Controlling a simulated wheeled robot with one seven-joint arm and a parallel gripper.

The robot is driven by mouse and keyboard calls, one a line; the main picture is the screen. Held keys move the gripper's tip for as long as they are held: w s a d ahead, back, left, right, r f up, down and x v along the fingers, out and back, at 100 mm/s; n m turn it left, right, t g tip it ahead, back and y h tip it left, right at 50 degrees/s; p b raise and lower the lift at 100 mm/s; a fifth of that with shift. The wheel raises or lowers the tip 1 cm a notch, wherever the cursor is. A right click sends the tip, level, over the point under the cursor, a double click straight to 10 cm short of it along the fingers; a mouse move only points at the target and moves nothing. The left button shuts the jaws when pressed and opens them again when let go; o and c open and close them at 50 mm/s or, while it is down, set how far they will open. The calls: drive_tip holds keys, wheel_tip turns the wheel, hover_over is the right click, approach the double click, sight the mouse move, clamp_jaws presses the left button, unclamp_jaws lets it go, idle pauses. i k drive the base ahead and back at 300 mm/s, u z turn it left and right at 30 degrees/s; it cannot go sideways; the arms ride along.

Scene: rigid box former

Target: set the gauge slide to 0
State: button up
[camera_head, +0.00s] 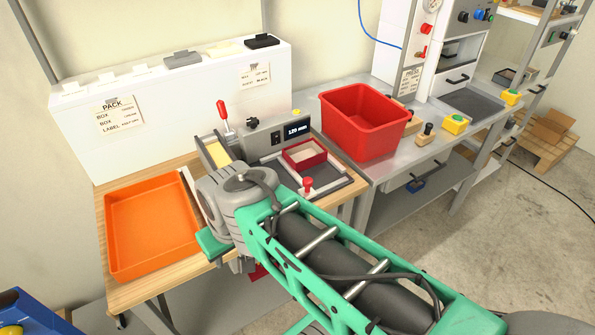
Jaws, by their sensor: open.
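The box former is a grey machine on the wooden bench, and its display (297,131) reads 120 mm. A red knob (307,184) stands at the front of its flat bed; it looks like the gauge slide's handle, but I cannot read a scale there. A dark red open box (304,154) sits on the bed behind the knob. A red-tipped lever (222,112) stands up at the machine's left. My gripper (241,265) shows only in small part below my wrist, left of and nearer than the knob. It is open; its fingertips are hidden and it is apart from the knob.
An orange tray (150,268) lies on the bench at left. A red bin (363,122) stands on the grey table (402,168) at right. A white cabinet (190,90) with labels backs the bench. My arm crosses the front and hides part of the bench.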

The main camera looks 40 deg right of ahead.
sight(307, 191)
drive_tip(key=k, duration=0.5)
drive_tip(key=u, duration=0.95)
drive_tip(key=i, duration=0.7)
drive_tip(key=z, duration=0.3)
